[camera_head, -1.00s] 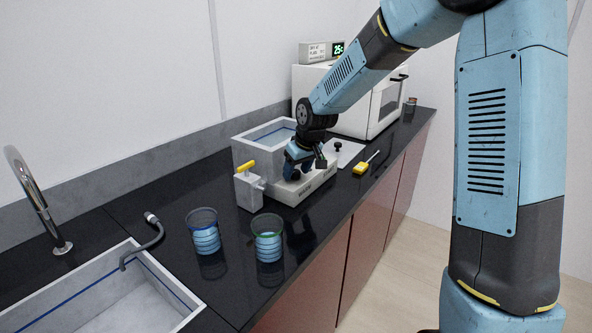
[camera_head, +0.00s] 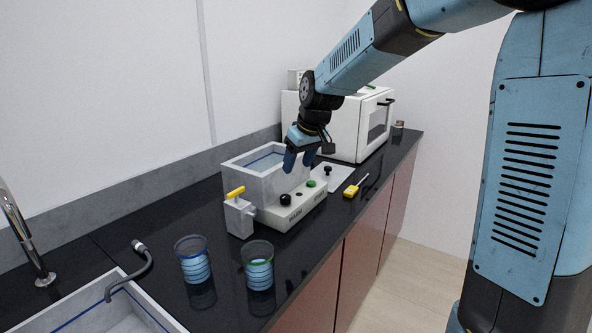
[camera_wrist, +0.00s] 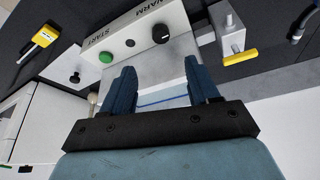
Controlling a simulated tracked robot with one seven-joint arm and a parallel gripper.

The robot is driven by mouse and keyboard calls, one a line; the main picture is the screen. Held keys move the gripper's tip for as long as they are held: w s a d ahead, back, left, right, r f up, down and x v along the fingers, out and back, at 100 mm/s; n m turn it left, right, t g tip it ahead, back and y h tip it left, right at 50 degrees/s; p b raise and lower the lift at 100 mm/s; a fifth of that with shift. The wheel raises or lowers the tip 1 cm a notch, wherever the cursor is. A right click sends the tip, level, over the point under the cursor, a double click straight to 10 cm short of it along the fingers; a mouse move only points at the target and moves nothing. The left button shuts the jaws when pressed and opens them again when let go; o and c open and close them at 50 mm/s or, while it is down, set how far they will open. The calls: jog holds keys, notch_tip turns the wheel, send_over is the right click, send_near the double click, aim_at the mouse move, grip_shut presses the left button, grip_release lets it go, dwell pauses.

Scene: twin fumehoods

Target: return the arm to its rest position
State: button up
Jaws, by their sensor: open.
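My gripper (camera_head: 298,160) is open and empty, above the front part of a grey water bath (camera_head: 243,185) in the head view. The bath's white control panel (camera_head: 295,210) faces the counter's front edge, with a black knob and a green button. In the wrist view my gripper (camera_wrist: 163,88) shows two blue fingers spread apart, with nothing between them. The panel (camera_wrist: 150,35) with its START and WARM labels lies beyond the fingertips. My arm reaches in from the upper right of the head view, bent at the elbow.
Two beakers of blue liquid (camera_head: 195,262) (camera_head: 259,268) stand left of the bath. A yellow-handled valve (camera_head: 238,213) is at its left side. A white oven (camera_head: 345,120) stands behind. A yellow thermometer (camera_head: 352,190) lies on the counter. A sink (camera_head: 125,300) is front left.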

jog(key=shift+s+r, duration=0.1)
jog(key=shift+r, duration=0.05)
jog(key=s+d+r+m+h, duration=0.1)
jog(key=s+d+m, duration=0.1)
jog(key=s+d, duration=0.4)
jog(key=s+d+r+m+t, duration=0.1)
jog(key=s+d, duration=0.4)
jog(key=s, duration=0.9)
jog(key=s+d+r+m+t+h, duration=0.1)
jog(key=s+d+m, duration=0.3)
jog(key=s, duration=0.5)
jog(key=d+r, duration=0.1)
jog(key=d, duration=0.1)
jog(key=shift+s+d+r+h, duration=0.3)
jog(key=shift+s+d, duration=0.05)
jog(key=shift+s, duration=0.05)
